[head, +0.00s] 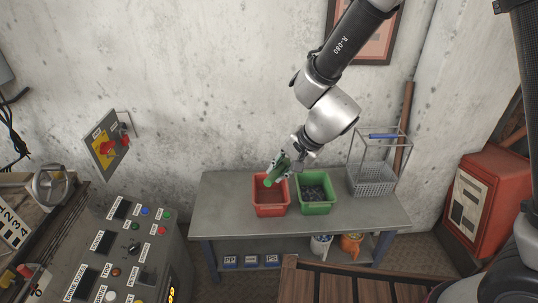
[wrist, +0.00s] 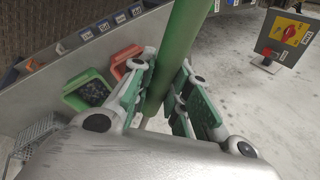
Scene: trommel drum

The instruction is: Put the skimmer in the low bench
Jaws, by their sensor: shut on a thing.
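My gripper (head: 284,164) is shut on a smooth green round bar (head: 273,175), held in the air above and just behind the bins. In the wrist view the gripper (wrist: 160,108) has its pads on either side of the green bar (wrist: 186,45), which runs out past the top edge. It may be the skimmer's handle; no skimmer head shows in either view. The low bench (head: 225,216) is a long grey table against the wall, also seen in the wrist view (wrist: 90,60).
On the bench stand a red bin (head: 270,208), a green bin (head: 314,208) with dark pieces, and a wire basket (head: 372,183) with a tall blue-topped handle. The bench's left end is bare. A control console (head: 120,262) stands front left; a red cabinet (head: 480,200) stands right.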

